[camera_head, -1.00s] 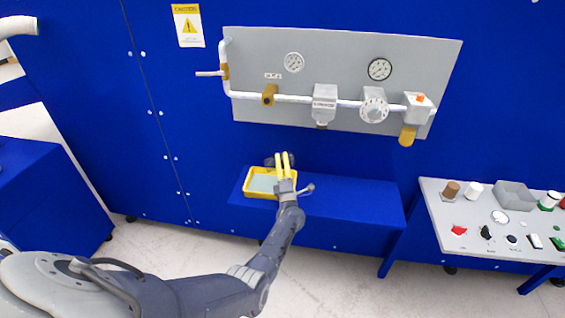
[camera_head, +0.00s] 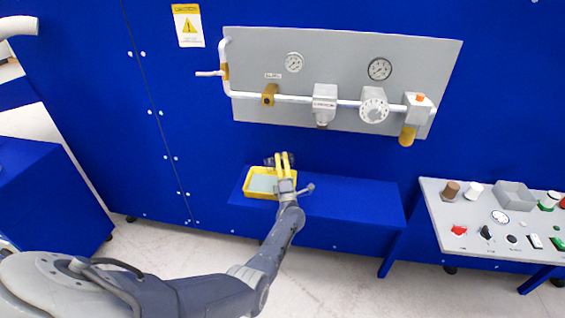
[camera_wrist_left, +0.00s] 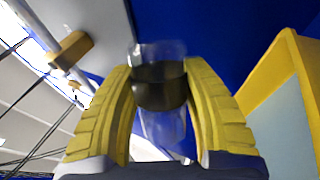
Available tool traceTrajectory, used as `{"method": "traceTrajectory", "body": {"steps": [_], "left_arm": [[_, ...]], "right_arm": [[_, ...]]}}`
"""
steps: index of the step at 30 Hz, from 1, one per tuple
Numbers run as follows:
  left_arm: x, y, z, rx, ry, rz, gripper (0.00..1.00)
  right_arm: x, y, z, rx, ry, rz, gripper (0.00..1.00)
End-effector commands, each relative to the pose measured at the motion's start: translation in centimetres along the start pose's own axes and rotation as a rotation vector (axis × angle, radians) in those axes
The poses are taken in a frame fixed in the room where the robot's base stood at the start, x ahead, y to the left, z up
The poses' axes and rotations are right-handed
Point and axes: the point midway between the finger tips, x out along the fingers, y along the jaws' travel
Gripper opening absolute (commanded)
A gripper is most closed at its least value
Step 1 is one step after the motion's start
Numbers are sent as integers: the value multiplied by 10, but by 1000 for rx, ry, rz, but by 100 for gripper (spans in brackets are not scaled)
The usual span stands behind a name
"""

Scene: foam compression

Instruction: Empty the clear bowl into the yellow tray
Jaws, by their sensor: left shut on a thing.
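The yellow tray (camera_head: 247,193), with a pale grey-green inside, rests on the left end of the blue ledge. It also shows at the right of the left wrist view (camera_wrist_left: 262,78). My left gripper (camera_head: 282,161) is above the tray's back right part, its yellow fingers pointing away from me. In the left wrist view, the left gripper (camera_wrist_left: 160,86) is shut on the clear bowl (camera_wrist_left: 162,52), which has a dark band around its middle between the fingers. I cannot tell whether the band is contents or part of the bowl. My right gripper is out of view.
The blue ledge (camera_head: 355,203) is bare to the right of the tray. A grey panel (camera_head: 340,55) with gauges, valves and a white pipe hangs on the wall above.

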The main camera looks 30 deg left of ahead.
Motion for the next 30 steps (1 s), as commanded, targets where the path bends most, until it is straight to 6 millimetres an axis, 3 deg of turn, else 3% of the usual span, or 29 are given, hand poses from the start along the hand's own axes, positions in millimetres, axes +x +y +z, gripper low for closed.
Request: {"method": "traceTrajectory", "body": {"steps": [14,30], "left_arm": [[1,2,0,43,-18,-4,6],[9,21,3,583,-245,-85,6]], "right_arm": [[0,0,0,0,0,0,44],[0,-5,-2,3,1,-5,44]]}}
